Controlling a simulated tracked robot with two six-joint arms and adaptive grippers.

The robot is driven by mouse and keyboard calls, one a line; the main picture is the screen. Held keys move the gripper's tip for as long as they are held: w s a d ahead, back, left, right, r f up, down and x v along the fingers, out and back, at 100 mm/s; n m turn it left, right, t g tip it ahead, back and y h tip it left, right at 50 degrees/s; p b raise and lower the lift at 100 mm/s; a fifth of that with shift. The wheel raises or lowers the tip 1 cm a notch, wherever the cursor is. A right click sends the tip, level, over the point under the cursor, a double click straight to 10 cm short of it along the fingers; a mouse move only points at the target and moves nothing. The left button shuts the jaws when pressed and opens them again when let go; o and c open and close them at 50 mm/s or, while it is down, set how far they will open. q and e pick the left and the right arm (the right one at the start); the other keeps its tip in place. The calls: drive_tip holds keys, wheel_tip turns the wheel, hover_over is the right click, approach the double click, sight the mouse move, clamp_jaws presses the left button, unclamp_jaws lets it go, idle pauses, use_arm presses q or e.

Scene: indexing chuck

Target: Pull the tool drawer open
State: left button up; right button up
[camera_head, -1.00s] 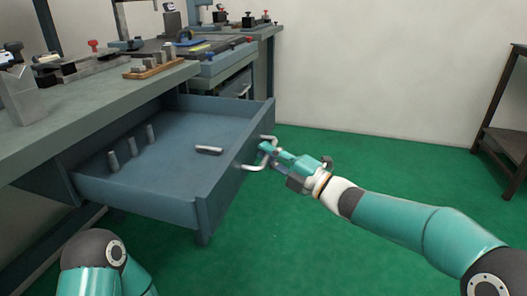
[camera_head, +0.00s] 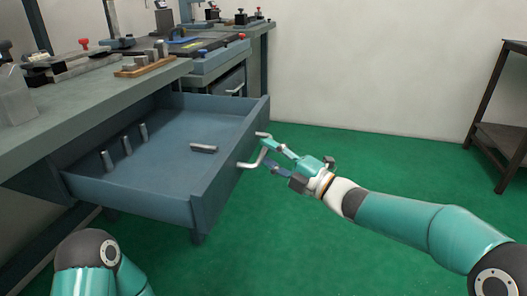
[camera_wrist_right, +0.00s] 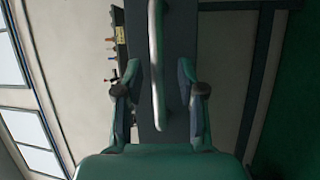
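The blue-grey tool drawer (camera_head: 150,186) stands pulled out from under the bench in the head view. Several upright metal pins and one lying cylinder (camera_head: 204,148) are inside it. Its pale bar handle (camera_head: 250,164) is on the front face. My right gripper (camera_head: 269,156) is at the handle with its fingers spread. In the right wrist view the handle (camera_wrist_right: 156,70) runs between the two fingers (camera_wrist_right: 162,90) with gaps on both sides, so the gripper is open. Part of my left arm shows at the lower left, but its gripper is out of view.
The grey bench top (camera_head: 90,98) carries a wooden block (camera_head: 144,66) with metal pieces and several fixtures. A second bench with a smaller drawer (camera_head: 232,82) stands behind. A dark shelf (camera_head: 500,130) is at the right. The green floor (camera_head: 350,150) is clear.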

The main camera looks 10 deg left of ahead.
drive_tip(key=v, duration=1)
drive_tip(key=shift+d, duration=0.2)
drive_tip(key=shift+f, duration=0.1)
wheel_tip(320, 180, down, 18)
drive_tip(key=d+m+t+h, duration=0.1)
drive_tip(key=d+m+h, duration=0.1)
drive_tip(key=m+h, duration=0.45)
drive_tip(key=s+d+f+m+g+h+p, duration=0.1)
drive_tip(key=s+d+f+m+h, duration=0.1)
drive_tip(key=s+f+m, duration=0.35)
drive_tip(key=s+d+f+m+g+h, duration=0.1)
drive_tip(key=s+f+m+g+h, duration=0.1)
drive_tip(key=f+m, duration=0.65)
drive_tip(key=s+d+f+m+g+h, duration=0.1)
drive_tip(key=s+f+m+g, duration=0.5)
drive_tip(key=s, duration=0.5)
drive_tip(key=s+d+f+m+g+h, duration=0.2)
drive_tip(key=s+f+m, duration=0.2)
drive_tip(key=s+f, duration=0.55)
wheel_tip(320, 180, up, 40)
drive_tip(key=s+p, duration=0.1)
drive_tip(key=p, duration=3.7)
